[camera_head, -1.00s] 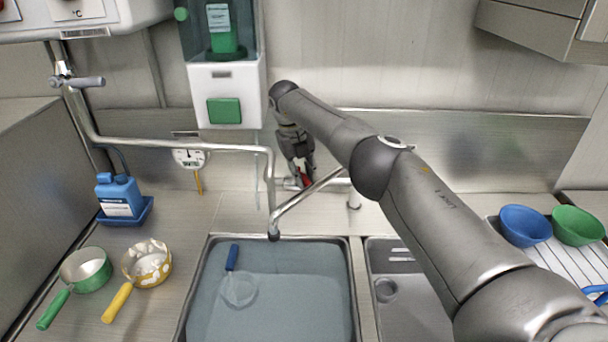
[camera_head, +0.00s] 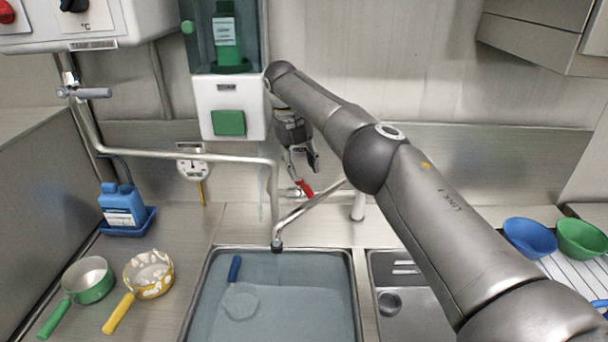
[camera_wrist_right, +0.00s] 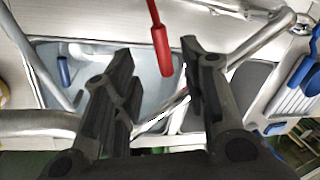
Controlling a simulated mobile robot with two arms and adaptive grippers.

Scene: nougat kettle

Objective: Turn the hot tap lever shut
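The hot tap lever is the red-handled lever (camera_head: 304,187) on the tap fitting behind the sink basin, by the back wall. My right gripper (camera_head: 304,166) is just above and behind it, pointing down. In the right wrist view the red lever (camera_wrist_right: 160,46) shows beyond the fingertips, across the space between the two spread fingers (camera_wrist_right: 155,68). The gripper is open and holds nothing; I cannot tell whether a finger touches the lever. The lever's base is partly hidden in the head view. My left gripper is out of view.
A metal spout (camera_head: 308,208) reaches over the water-filled basin (camera_head: 258,312). A long pipe (camera_head: 180,155) runs left of the lever, and a white dispenser (camera_head: 228,93) hangs above. Green and yellow-handled pans (camera_head: 88,280) stand left; bowls (camera_head: 529,238) sit right.

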